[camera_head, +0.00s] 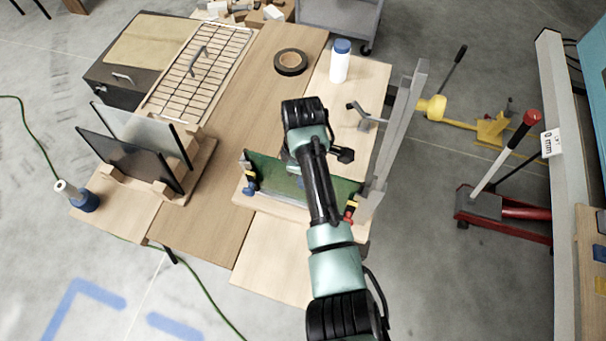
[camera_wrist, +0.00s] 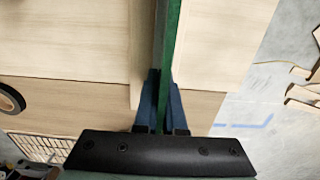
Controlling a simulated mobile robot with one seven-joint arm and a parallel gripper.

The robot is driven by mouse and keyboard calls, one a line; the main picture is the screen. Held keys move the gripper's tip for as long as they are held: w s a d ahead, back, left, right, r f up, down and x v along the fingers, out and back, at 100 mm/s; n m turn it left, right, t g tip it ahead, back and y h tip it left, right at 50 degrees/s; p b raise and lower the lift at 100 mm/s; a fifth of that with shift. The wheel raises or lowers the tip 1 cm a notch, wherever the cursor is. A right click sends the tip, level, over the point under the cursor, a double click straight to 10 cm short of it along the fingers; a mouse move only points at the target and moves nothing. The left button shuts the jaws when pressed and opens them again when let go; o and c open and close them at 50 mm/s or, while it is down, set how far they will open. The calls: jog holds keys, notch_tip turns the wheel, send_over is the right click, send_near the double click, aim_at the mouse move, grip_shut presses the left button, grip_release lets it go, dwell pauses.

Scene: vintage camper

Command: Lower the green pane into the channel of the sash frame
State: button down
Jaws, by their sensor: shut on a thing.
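The green pane (camera_head: 285,180) stands upright at the sash frame (camera_head: 240,191) on the right part of the table, partly behind my arm in the head view. In the wrist view the pane (camera_wrist: 171,45) is seen edge-on and runs up from between my two fingers. My gripper (camera_wrist: 160,108) is shut on the pane, with a dark blue finger on each side. Blue, yellow and red fittings (camera_head: 350,212) show at the pane's ends. My arm hides the middle of the frame, and I cannot tell how deep the pane's lower edge sits in the channel.
A rack with a clear pane (camera_head: 135,128) and a dark pane (camera_head: 130,160) stands to the left. Black tape (camera_head: 290,62) and a blue-capped white bottle (camera_head: 340,62) are at the back. A grey upright post (camera_head: 397,125) stands close right of the frame. The front table area (camera_head: 275,260) is clear.

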dwell(0.3)
jog(key=c, duration=0.9)
grip_release()
notch_tip(320, 180, up, 12)
jog(key=shift+r, duration=0.1)
jog(key=shift+r+p, duration=0.45)
